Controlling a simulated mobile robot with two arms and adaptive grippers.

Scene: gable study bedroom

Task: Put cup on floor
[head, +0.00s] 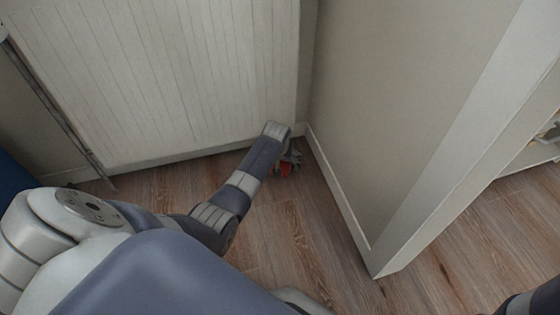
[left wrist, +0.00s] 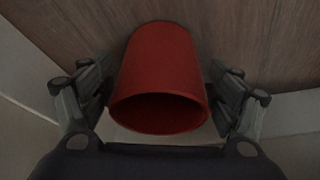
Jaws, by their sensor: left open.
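A red cup (head: 285,169) is low by the wood floor, near the corner where the white panelled surface meets the wall. My left gripper (head: 290,162) is at the cup and partly covers it. In the left wrist view the cup (left wrist: 158,75) sits between the two spread fingers of my left gripper (left wrist: 160,95), its dark mouth towards the camera. The fingers are open, one on each side; whether either touches the cup is unclear. Whether the cup's base rests on the floor is also unclear. My right gripper is not visible.
The wood floor (head: 300,240) is bare in front of the corner. A wall (head: 385,110) with a white baseboard stands right of my left arm and ends at a white edge. A white panelled surface (head: 190,70) stands behind. White shelving (head: 530,155) shows at far right.

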